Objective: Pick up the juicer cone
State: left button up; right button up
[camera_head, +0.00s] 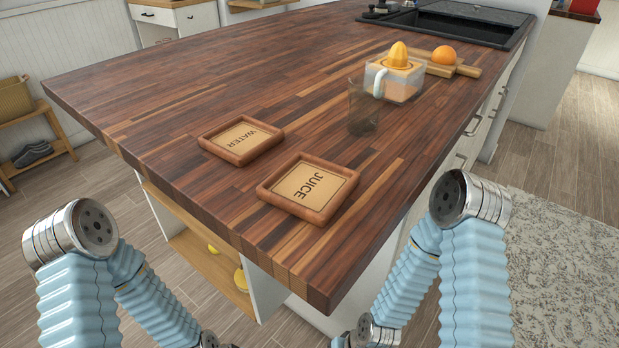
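The juicer cone (398,55) is yellow-orange and points up. It sits on top of a clear, box-shaped juicer container (403,86) with a white handle on its left side, toward the far right part of the wooden counter (220,75). Both my arms, in light blue ribbed sleeves, show at the lower left and lower right, in front of the counter and well away from the cone. Neither gripper's fingers can be seen; the arms run out of the picture at the bottom.
A clear, greyish glass (362,112) stands in front of the juicer. An orange (445,55) rests on a wooden board (467,70) behind it. Wooden trays marked WATER (241,138) and JUICE (308,187) lie nearer. A dark sink (455,25) is at the back. The counter's left side is clear.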

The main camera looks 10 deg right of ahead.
aim_at(397, 57)
jog(key=k+l, duration=0.15)
jog(key=k, duration=0.4)
jog(key=k+l+z, duration=0.1)
jog(key=l, duration=0.6)
jog(key=k+l, duration=0.1)
jog(key=l, duration=0.6)
jog(key=k+l+z, duration=0.15)
jog(key=l, duration=0.55)
